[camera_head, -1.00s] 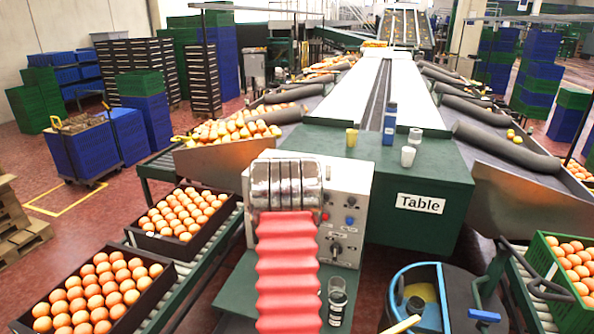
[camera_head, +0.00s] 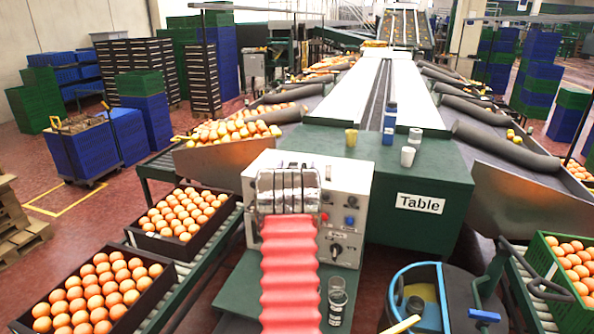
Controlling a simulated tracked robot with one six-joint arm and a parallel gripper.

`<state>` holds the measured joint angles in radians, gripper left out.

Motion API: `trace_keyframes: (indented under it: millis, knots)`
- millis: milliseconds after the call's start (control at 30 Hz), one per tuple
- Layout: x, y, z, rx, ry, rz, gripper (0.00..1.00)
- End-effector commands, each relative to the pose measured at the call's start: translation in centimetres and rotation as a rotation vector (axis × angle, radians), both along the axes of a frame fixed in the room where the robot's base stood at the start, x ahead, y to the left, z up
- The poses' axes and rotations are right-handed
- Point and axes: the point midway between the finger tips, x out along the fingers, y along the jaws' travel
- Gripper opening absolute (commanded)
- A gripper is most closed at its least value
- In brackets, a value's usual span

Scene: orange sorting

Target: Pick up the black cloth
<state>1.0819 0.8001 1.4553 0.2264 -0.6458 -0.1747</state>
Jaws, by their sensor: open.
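I cannot make out a black cloth anywhere in the head view. My arm, in a red ribbed sleeve, rises from the bottom middle. It ends in a shiny metal gripper (camera_head: 287,178) in front of the grey control box (camera_head: 345,195). The gripper is seen from behind, its jaws are open, and I see nothing held in it. It hides part of the box front. The dark green table (camera_head: 437,165), labelled "Table", stands just behind the box.
On the table are a blue bottle (camera_head: 390,122), a yellow cup (camera_head: 351,138) and a white cup (camera_head: 407,157). Orange crates stand left (camera_head: 165,248) and right (camera_head: 549,262). A blue-rimmed bin (camera_head: 401,276) is at front right. A small jar (camera_head: 337,302) stands beside my arm.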

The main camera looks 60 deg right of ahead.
Motion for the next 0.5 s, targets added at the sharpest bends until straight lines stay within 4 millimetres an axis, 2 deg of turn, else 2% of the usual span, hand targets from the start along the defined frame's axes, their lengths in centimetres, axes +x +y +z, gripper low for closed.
trace_keyframes:
  millis: [133,500]
  knots:
    - [0.22,-0.66,-0.06,-0.001,0.0,0.0,0.82]
    - [0.22,-0.69,-0.01,-0.001,0.0,0.0,0.82]
